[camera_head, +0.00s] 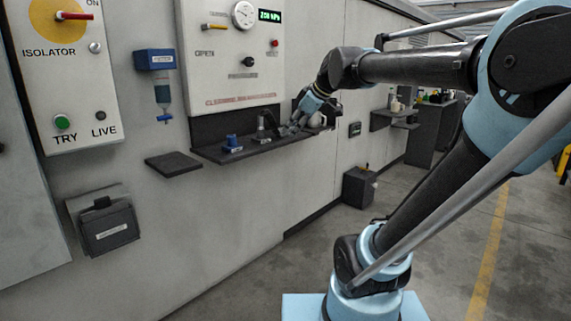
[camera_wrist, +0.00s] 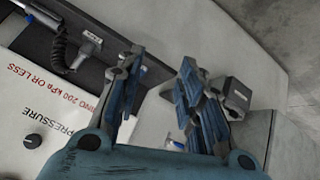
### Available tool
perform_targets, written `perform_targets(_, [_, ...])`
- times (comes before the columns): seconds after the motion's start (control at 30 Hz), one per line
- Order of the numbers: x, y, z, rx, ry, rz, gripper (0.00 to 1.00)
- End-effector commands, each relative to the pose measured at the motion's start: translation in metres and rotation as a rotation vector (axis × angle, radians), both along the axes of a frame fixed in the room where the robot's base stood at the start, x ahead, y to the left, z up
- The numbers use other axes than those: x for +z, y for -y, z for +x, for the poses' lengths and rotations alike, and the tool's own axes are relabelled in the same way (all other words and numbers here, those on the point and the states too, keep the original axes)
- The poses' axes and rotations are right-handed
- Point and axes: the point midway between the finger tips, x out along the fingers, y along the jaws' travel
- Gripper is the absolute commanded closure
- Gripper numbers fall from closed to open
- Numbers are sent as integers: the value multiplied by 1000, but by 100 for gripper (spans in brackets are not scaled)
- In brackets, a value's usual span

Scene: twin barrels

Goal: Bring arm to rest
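My arm reaches from the right of the head view across to the wall. My gripper (camera_head: 292,128) is over the right part of a dark wall shelf (camera_head: 225,154), in front of the panel. In the wrist view my gripper (camera_wrist: 161,66) has its two blue-padded fingers apart, with nothing seen held between them. Whether the fingers touch the shelf cannot be told.
On the shelf are a blue-topped item (camera_head: 232,142) and a small dark fixture (camera_head: 262,130). A white object (camera_head: 317,120) is close to my gripper, partly hidden. An isolator panel (camera_head: 65,65) is at left. A dark box (camera_head: 359,187) stands on the floor.

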Motion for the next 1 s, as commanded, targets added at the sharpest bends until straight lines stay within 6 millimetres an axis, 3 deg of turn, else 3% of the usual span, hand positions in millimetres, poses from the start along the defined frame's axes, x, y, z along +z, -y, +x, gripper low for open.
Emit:
perform_targets(0.03, [-24,14,-17,-64,-54,-1,66])
perform_targets(0.3, [-146,85,-106,-491,-341,-8,66])
perform_targets(0.53, [-235,135,-179,-874,-503,-25,66])
perform_targets(0.73, [-271,156,-212,-1063,-556,-33,66])
perform_targets(1.0, [-276,159,-216,-1094,-564,-33,66])
